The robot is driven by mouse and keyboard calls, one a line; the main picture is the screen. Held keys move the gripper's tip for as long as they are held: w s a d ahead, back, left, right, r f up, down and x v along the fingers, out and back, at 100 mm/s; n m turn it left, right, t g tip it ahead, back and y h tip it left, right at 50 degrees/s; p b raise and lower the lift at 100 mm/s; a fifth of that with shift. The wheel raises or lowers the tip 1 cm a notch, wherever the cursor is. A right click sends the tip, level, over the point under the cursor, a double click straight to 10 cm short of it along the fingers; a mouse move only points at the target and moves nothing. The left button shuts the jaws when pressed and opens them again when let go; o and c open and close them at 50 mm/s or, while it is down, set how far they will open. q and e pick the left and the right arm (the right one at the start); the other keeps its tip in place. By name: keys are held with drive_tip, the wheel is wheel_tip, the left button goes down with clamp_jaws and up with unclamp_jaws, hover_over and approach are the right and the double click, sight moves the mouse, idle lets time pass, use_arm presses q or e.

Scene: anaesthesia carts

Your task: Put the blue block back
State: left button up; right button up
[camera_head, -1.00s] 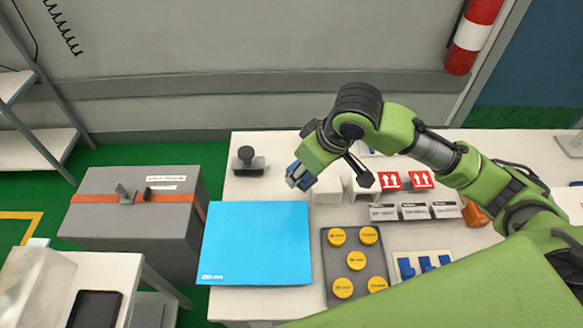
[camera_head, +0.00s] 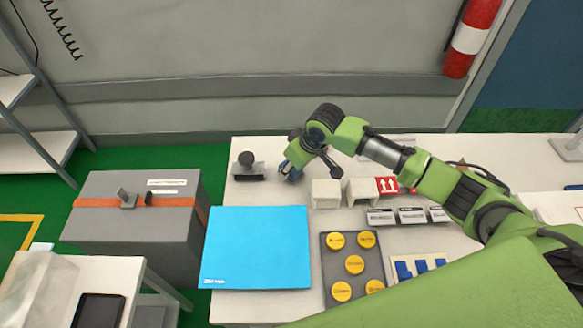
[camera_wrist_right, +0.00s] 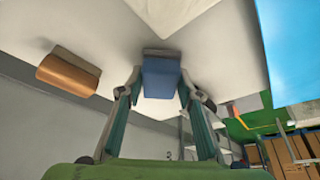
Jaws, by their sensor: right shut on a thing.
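My right gripper (camera_head: 291,174) is at the back of the white table, between the dark-handled stamp and the white open boxes. In the right wrist view it (camera_wrist_right: 162,80) is shut on the blue block (camera_wrist_right: 161,78), with one finger on each side. The block also shows as a small blue patch at the gripper in the head view (camera_head: 288,172). Whether the block touches the table is unclear. Several other blue pieces (camera_head: 420,267) sit in a pale holder at the front right, partly hidden by my arm. My left gripper is not in view.
The stamp (camera_head: 247,168) stands left of the gripper; white boxes (camera_head: 326,194) stand to its right. A bright blue mat (camera_head: 255,245) lies in front. A grey tray (camera_head: 331,268) holds yellow discs. Labelled white blocks (camera_head: 411,215) and red arrow blocks (camera_head: 387,185) are farther right.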

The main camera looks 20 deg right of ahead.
drive_tip(key=shift+f, duration=0.45)
drive_tip(key=shift+f, duration=0.1)
drive_tip(key=o, duration=1)
drive_tip(key=shift+o, duration=0.2)
drive_tip(key=shift+d+r, duration=0.1)
drive_tip(key=shift+r, duration=0.25)
drive_tip(key=v, duration=1.1)
drive_tip(key=shift+s+r+b, duration=0.15)
drive_tip(key=shift+r+b, duration=0.05)
drive_tip(key=shift+b, duration=0.15)
